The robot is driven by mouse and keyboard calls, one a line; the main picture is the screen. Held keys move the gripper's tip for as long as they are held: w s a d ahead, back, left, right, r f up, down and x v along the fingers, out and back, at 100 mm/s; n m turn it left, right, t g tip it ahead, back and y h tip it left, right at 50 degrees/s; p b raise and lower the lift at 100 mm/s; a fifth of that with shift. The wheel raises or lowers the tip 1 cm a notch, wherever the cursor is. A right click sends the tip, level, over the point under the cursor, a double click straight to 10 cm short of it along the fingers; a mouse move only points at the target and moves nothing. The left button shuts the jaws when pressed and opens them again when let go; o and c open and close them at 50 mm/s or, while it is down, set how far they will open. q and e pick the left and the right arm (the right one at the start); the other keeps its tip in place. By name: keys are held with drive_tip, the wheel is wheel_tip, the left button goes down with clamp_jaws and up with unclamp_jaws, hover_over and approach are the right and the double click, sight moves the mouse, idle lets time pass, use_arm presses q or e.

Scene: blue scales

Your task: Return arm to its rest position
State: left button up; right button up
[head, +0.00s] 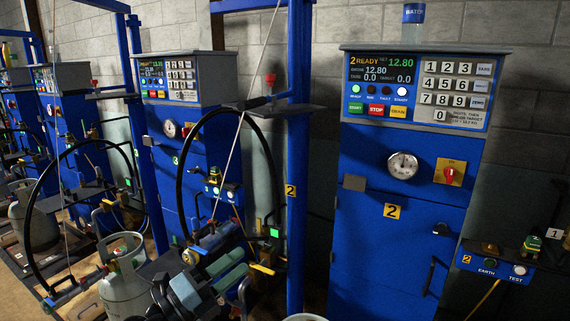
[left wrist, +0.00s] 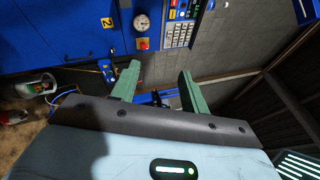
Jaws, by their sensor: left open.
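My left gripper (head: 238,262) is low in the middle of the head view, its two green fingers apart with nothing seen between them. It also shows in the left wrist view (left wrist: 158,80), where the open fingers point toward a grey wall and blue equipment. No held object shows. The gripper appears in front of the lower part of scale station 3. Whether it touches anything there I cannot tell. My right gripper is in neither view.
The blue station 2 cabinet (head: 385,240) stands right of the gripper, with a keypad display (head: 420,88). A blue post (head: 298,150) rises between stations. A gas cylinder (head: 125,285) stands left of the gripper. A blue EARTH/TEST box (head: 495,265) is at right.

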use_arm(q)
drive_tip(key=s+a+f+n+t+y, duration=0.1)
drive_tip(key=s+a+f+n+y, duration=0.3)
drive_tip(key=f+n, duration=0.35)
drive_tip(key=s+a+f+n+t+y, duration=0.15)
drive_tip(key=s+f+n+y, duration=0.25)
drive_tip(key=s+f+n, duration=0.4)
drive_tip(key=s+a+f+n+y, duration=0.35)
drive_tip(key=f+n, duration=0.25)
drive_tip(key=f, duration=0.3)
drive_tip(key=s+f+n+g+y, duration=0.1)
drive_tip(key=s+f+n+g, duration=0.2)
drive_tip(key=s+f, duration=0.4)
drive_tip(key=s+a+f+n+g+y+p, duration=0.1)
drive_tip(key=s+f+n+g, duration=0.3)
drive_tip(key=s, duration=0.9)
wheel_tip(320, 180, down, 3)
drive_tip(key=shift+s+a+f, duration=0.1)
drive_tip(key=shift+s+a, duration=0.15)
drive_tip(key=shift+a, duration=0.05)
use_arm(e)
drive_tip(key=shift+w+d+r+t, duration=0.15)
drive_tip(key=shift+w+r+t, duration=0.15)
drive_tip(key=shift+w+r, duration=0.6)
use_arm(q)
drive_tip(key=shift+w+g, duration=0.1)
drive_tip(key=shift+g, duration=0.15)
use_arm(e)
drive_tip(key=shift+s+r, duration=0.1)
